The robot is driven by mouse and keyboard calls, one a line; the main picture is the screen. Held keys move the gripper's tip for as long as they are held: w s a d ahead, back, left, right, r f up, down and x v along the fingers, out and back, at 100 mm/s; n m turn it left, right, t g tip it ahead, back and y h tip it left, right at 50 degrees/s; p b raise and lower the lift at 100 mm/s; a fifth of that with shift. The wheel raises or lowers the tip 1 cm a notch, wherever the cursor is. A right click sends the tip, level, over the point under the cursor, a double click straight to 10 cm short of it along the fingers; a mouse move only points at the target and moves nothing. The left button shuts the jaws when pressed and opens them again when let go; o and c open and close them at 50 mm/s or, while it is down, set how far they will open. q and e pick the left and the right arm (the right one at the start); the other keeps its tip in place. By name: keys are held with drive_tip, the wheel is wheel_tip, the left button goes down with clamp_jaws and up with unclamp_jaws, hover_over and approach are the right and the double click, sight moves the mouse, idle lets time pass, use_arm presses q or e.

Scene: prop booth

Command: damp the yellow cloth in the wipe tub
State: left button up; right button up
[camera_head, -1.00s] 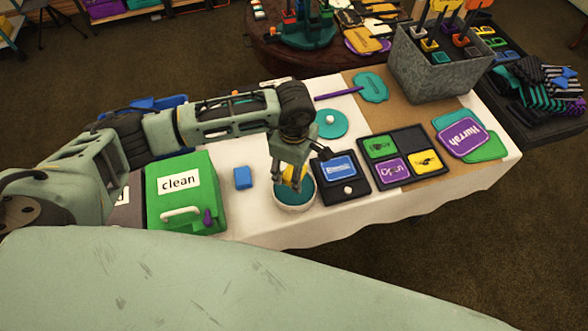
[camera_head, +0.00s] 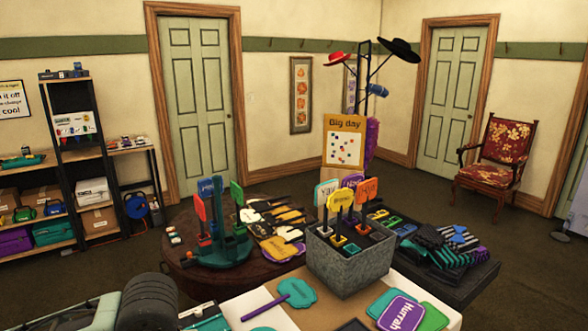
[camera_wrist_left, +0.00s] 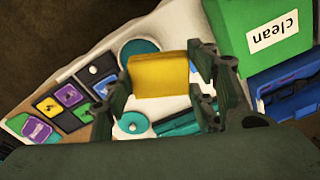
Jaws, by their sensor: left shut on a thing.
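The yellow cloth (camera_wrist_left: 158,76) is held between the fingers of my left gripper (camera_wrist_left: 160,88) in the left wrist view, raised above the table. The wipe tub (camera_wrist_left: 138,47), round with a teal inside, stands below and is partly hidden by the cloth. A teal round lid (camera_wrist_left: 132,123) with a white knob lies apart from the tub. Whether the cloth is damp cannot be told. The head view shows only part of my left arm at the lower left, without its gripper or the cloth. My right gripper is in neither view.
The green "clean" box (camera_wrist_left: 262,30) and a blue tray (camera_wrist_left: 285,98) stand at the right in the wrist view. A dark card tray (camera_wrist_left: 68,96) lies left. In the head view, a grey bin (camera_head: 350,262) of signs stands on the table's far part.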

use_arm(q)
drive_tip(key=shift+s+a+r+m, duration=0.25)
drive_tip(key=shift+s+r+m, duration=0.2)
drive_tip(key=shift+m, duration=0.1)
drive_tip(key=shift+s+a+r+m, duration=0.3)
drive_tip(key=shift+s+m, duration=0.15)
drive_tip(key=shift+m, duration=0.1)
drive_tip(key=w+d+f+n+p, duration=0.1)
drive_tip(key=w+d+f+n, duration=0.1)
drive_tip(key=f, duration=0.3)
drive_tip(key=w+d+f+n+p, duration=0.1)
drive_tip(key=w+d+f+n, duration=0.1)
drive_tip(key=f, duration=0.4)
drive_tip(key=w+d+f+n+p, duration=0.1)
drive_tip(key=w+f+n, duration=0.3)
drive_tip(key=f+n, duration=0.1)
drive_tip(key=shift+d+f+n, duration=0.3)
drive_tip(key=shift+d+n, duration=0.1)
drive_tip(key=shift+n, duration=0.1)
drive_tip(key=shift+w+f+b, duration=0.15)
drive_tip(key=shift+f+b, duration=1.25)
drive_tip(key=shift+f, duration=1.15)
drive_tip(key=shift+f+b, duration=0.5)
drive_tip(key=shift+f+b, duration=0.15)
drive_tip(key=shift+b, duration=0.15)
